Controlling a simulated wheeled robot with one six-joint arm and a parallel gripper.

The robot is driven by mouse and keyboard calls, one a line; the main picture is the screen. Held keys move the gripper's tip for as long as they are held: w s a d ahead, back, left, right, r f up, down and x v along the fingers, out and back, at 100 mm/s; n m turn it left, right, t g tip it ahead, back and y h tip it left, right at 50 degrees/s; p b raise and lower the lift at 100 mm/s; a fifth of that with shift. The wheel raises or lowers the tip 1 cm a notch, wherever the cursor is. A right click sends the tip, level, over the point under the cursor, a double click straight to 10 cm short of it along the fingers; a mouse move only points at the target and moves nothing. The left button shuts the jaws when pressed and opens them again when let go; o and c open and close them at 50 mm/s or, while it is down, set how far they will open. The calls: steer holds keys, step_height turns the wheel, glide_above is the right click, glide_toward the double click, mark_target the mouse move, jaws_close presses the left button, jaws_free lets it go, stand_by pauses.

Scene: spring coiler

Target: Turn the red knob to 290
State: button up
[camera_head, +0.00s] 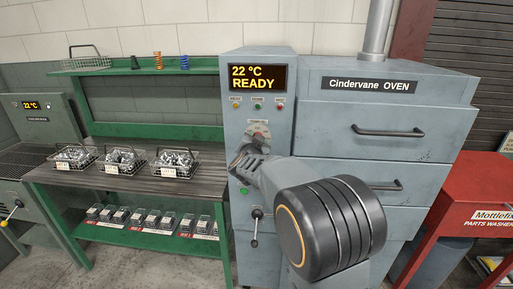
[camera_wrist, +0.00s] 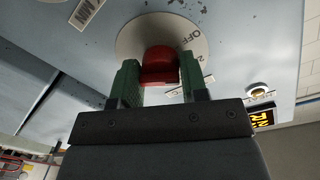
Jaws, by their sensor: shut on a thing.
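The red knob (camera_wrist: 159,66) sits on a round pale dial (camera_wrist: 188,36) on the oven's control panel. The dial shows the word OFF; its other markings are mostly hidden or cut off. My gripper (camera_wrist: 158,82) has its two green fingers on either side of the knob and is shut on it. In the head view my gripper (camera_head: 243,160) reaches the panel at the dial (camera_head: 258,131), and it hides most of the knob there. The display (camera_head: 257,78) above reads 22 °C READY.
Small lamps or buttons sit under the display. A lever (camera_head: 255,226) stands below my gripper. The oven (camera_head: 370,125) has drawer handles to the right. A green bench (camera_head: 130,185) with wire baskets stands left, and a red parts washer (camera_head: 475,185) stands right.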

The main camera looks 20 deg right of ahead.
steer(key=m+b, duration=0.3)
steer(key=m, duration=0.1)
steer(key=shift+f, duration=0.1)
steer(key=m+b, duration=0.2)
steer(key=m, duration=0.1)
steer(key=shift+m+y, duration=0.4)
steer(key=m+b, duration=0.3)
steer(key=m, duration=0.1)
steer(key=m+b, duration=0.2)
steer(key=m, duration=0.1)
steer(key=shift+m+t+y, duration=0.3)
steer(key=shift+y, duration=0.1)
steer(key=m+b, duration=0.3)
steer(key=m, duration=0.1)
steer(key=m+b, duration=0.2)
steer(key=m, duration=0.1)
steer(key=shift+d+m+b, duration=0.1)
steer(key=shift+m+b, duration=0.2)
steer(key=shift+m, duration=0.1)
steer(key=m+b, duration=0.2)
steer(key=m, duration=0.1)
steer(key=shift+m+t, duration=0.3)
steer(key=shift+r+m+b, duration=0.2)
steer(key=shift+m+b, duration=1)
steer(key=shift+m, duration=0.9)
